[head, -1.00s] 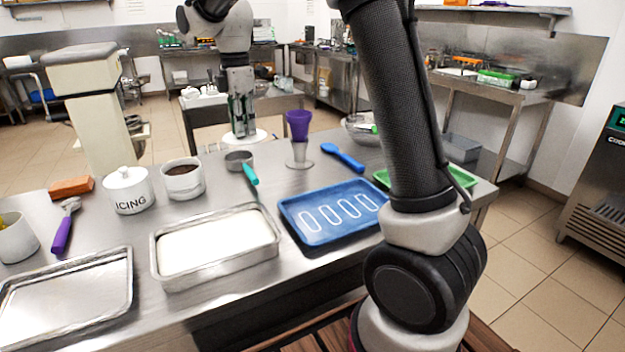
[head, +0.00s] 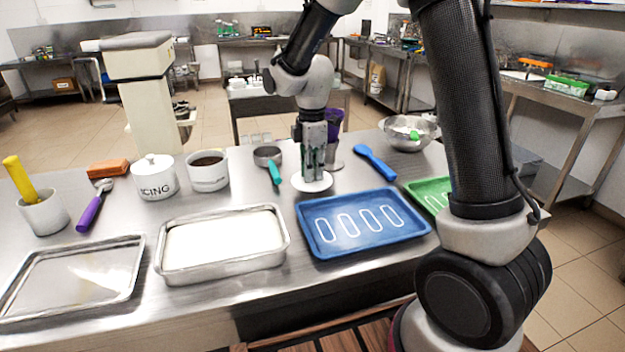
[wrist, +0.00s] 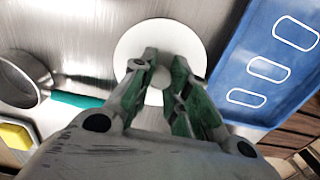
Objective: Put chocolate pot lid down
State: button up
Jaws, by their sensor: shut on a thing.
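In the wrist view the lid (wrist: 130,42) lies level under my gripper (wrist: 163,75), whose fingers partly hide the knob. The lid is at or very near the steel table top; I cannot tell whether it touches. The white chocolate pot (head: 208,178) stands uncovered to the left, with dark brown content. The lidded white ICING pot (head: 155,185) stands beside it.
The blue tray (head: 318,246) is close to the lid's right. A measuring cup (head: 266,157) with a teal handle is to its left. A metal pan (head: 170,276) is at the front. Bare steel shows between pan and lid.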

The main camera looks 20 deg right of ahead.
jog(key=shift+f, duration=1.5)
jog(key=shift+f, duration=0.1)
jog(key=o, duration=0.7)
